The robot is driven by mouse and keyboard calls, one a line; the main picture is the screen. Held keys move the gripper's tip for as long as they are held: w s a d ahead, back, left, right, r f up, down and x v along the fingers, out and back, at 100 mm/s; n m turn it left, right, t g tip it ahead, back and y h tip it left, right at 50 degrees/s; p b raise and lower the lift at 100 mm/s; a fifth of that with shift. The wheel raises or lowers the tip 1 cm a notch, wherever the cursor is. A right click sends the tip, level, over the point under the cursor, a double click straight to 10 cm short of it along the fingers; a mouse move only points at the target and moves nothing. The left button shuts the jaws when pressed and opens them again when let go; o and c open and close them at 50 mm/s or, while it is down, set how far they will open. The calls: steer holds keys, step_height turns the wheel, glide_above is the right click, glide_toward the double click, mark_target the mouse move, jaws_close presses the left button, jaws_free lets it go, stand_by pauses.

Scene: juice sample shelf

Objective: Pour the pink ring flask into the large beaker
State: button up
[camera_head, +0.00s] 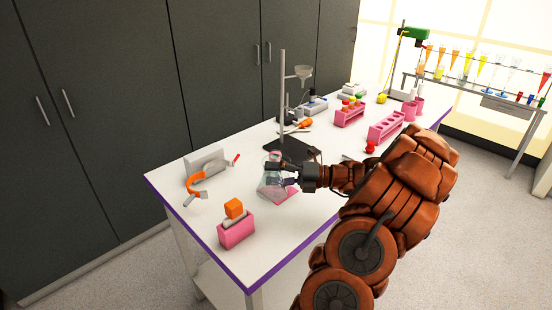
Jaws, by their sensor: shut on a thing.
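My gripper (274,173) reaches in from the right over the middle of the white table. It is shut on a clear glass vessel, apparently the pink ring flask (268,187), which shows just below and around the fingers. The vessel looks roughly upright. A flat pink piece (289,196) shows at its lower right; I cannot tell whether it lies on the table or belongs to the glassware. The fingers hide part of the glass. I cannot make out the large beaker as a separate thing; it may be hidden or overlapping the held glass.
A dark stand with a tall rod and funnel (303,73) stands behind the gripper. A pink box with an orange block (235,209) is at the front left, a grey block (205,161) behind it. Pink racks (386,126) stand toward the right. The front table edge is clear.

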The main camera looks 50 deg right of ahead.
steer(key=shift+w+d+r+m+p, duration=0.35)
steer(key=shift+r+m+p, duration=0.3)
steer(key=shift+p, duration=2.2)
steer(key=shift+r+m+p, duration=0.15)
steer(key=shift+m+p, duration=0.4)
steer(key=shift+p, duration=1.15)
steer(key=shift+r+m, duration=0.25)
steer(key=shift+m, duration=0.15)
steer(key=shift+d+f+m, duration=0.1)
steer(key=shift+d+m, duration=0.05)
steer(key=shift+m, duration=0.25)
stand_by(0.6)
